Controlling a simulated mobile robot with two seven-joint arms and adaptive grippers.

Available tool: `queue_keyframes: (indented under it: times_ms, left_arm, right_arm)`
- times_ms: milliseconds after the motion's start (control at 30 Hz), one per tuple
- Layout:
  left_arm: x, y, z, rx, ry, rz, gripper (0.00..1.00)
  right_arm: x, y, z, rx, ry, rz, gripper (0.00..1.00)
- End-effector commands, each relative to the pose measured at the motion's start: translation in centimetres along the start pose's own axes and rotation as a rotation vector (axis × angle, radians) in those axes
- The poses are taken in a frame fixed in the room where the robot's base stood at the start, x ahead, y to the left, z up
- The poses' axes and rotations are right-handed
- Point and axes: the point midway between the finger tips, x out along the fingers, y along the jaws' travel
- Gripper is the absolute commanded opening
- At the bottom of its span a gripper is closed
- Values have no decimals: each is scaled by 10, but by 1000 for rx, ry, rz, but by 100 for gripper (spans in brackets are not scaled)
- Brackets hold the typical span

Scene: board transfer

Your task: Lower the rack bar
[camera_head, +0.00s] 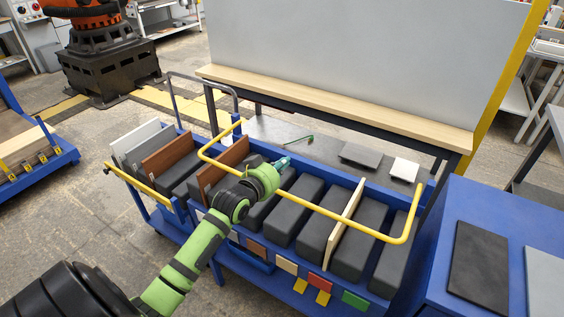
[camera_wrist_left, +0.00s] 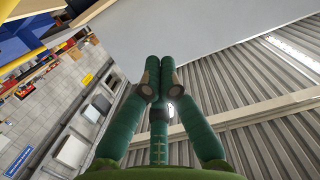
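The yellow rack bar (camera_head: 338,216) is a long U-shaped bar above the blue rack (camera_head: 228,228), its end arms running back toward the far side. It looks raised above the dark blocks in the rack. My left arm reaches across the bar near its left part and hides a short stretch of it. My left gripper (camera_head: 284,163) is just beyond the bar in the picture; contact cannot be told. In the left wrist view its green fingers (camera_wrist_left: 160,68) are drawn together at the tips with nothing seen between them. The bar does not show there. My right gripper is out of view.
Brown boards (camera_head: 171,156) and a pale board (camera_head: 345,222) stand between dark blocks. A blue cabinet (camera_head: 520,215) stands at the right.

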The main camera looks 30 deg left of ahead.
Motion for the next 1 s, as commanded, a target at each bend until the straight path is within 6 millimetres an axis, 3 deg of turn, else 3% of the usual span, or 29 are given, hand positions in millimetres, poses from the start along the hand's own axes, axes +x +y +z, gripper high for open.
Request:
queue_keyframes:
  times_ms: [433, 733, 900, 1000]
  left_arm:
    - [-1, 0, 8, -1, 9, 0, 0]
    - [-6, 0, 58, -2, 113, 0, 0]
    - [-6, 0, 87, -1, 116, -1, 0]
    - [-6, 0, 94, -1, 117, -1, 0]
  right_arm:
    - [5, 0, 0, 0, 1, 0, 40]
    - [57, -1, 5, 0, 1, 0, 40]
    - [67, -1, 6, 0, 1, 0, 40]
    - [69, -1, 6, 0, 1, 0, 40]
